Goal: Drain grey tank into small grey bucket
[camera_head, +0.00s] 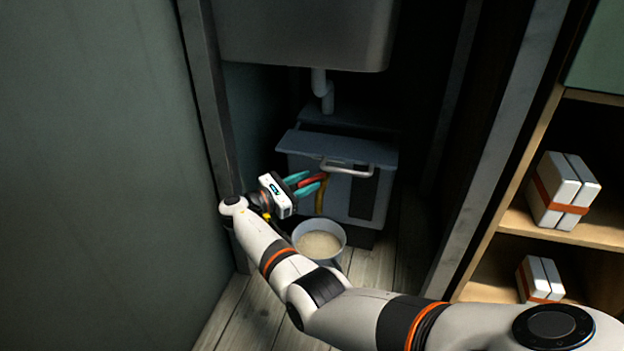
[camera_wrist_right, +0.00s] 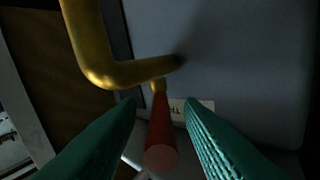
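The grey tank (camera_head: 335,185) stands under the sink in the head view, with a flat lid and a pale handle bar. A brass pipe (camera_head: 320,199) comes from its front, and it shows large in the right wrist view (camera_wrist_right: 110,70). A red lever (camera_wrist_right: 160,135) sits at the pipe. My right gripper (camera_head: 318,179) is open, its teal fingers on either side of the lever, with gaps visible. The small grey bucket (camera_head: 345,233) stands upright on the floor below the pipe, holding pale beige material (camera_head: 320,244). My left gripper is out of view.
The grey sink (camera_head: 305,35) hangs above the tank, with a drain pipe (camera_head: 322,88) leading down. A metal post (camera_head: 207,95) and a green wall (camera_head: 105,170) stand at left. Shelves with white blocks (camera_head: 562,190) are at right. Some plank floor (camera_head: 250,315) is clear.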

